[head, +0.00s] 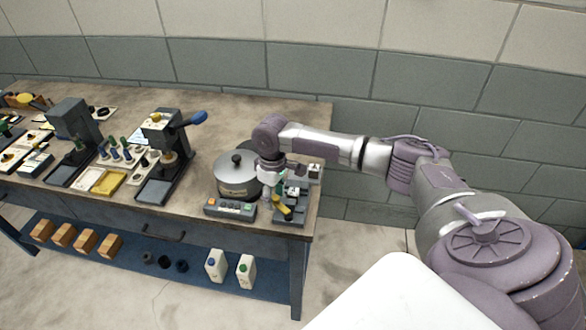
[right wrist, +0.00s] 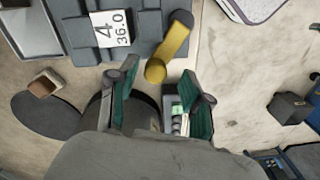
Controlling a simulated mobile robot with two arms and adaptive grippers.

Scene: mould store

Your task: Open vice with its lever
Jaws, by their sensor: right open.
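The vice (head: 297,203) is a dark grey block on the right end of the workbench. Its yellow lever (head: 281,208) points toward the near edge. In the right wrist view the vice (right wrist: 83,35) carries a white label reading 4 and 36.0, and the lever (right wrist: 174,42) ends in a round yellow knob. My right gripper (head: 277,184) is above the vice, pointing down. Its two teal-padded fingers (right wrist: 160,84) are apart, with the knob just beyond the gap between their tips. Contact with the lever cannot be told. My left gripper is not in view.
A round lidded grey pot (head: 236,173) and a box with coloured buttons (head: 230,208) stand close left of the vice. Two presses, one with a blue-knobbed handle (head: 198,118), stand further left on the workbench (head: 225,120). Bottles (head: 246,270) stand on the blue lower shelf.

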